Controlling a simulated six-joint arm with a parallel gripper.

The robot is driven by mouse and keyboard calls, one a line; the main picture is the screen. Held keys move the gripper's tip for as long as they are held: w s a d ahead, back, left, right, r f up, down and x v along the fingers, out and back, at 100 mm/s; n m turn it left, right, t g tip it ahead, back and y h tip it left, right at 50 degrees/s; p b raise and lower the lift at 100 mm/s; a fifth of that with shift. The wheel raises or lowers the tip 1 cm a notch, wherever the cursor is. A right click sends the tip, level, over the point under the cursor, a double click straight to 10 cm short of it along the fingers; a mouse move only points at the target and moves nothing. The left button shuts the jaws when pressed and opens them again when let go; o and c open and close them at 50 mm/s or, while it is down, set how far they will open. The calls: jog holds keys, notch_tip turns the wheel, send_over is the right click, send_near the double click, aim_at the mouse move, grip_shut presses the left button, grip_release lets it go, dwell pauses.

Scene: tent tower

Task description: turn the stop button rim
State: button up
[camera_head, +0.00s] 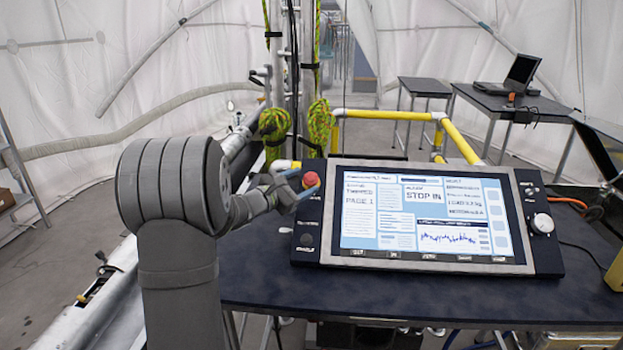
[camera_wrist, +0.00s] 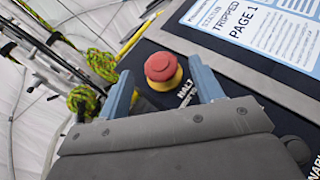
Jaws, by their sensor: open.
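The stop button is a red mushroom cap (camera_wrist: 161,66) on a yellow collar, standing on the dark left border of the console. In the wrist view its rim sits between and a little beyond the fingertips of my gripper (camera_wrist: 165,84), with dark gaps to both fingers. My gripper is open and holds nothing. In the head view the red button (camera_head: 311,180) shows at the console's upper left, with the blue fingers of my gripper (camera_head: 300,186) beside it and partly hiding its base.
The console screen (camera_head: 420,215) reads "STOP IN" and "TRIPPED". A white knob (camera_head: 542,223) is at its right side. A dark table (camera_head: 400,302) carries the console. Green-yellow ropes (camera_head: 273,124) and poles stand behind the button. A laptop (camera_head: 522,72) is on a far table.

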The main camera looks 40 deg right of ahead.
aim_at(308, 178)
jog(key=shift+w+d, duration=0.2)
jog(key=shift+d, duration=1.85)
jog(key=c, duration=0.9)
jog(key=shift+c, duration=0.2)
jog(key=shift+m+g, duration=0.3)
jog(key=m+g+y, duration=0.1)
jog(key=m+g, duration=0.2)
jog(key=shift+m+g+y, duration=1.6)
jog(key=shift+m+g, duration=0.2)
jog(key=shift+m, duration=0.3)
jog(key=shift+s, duration=0.1)
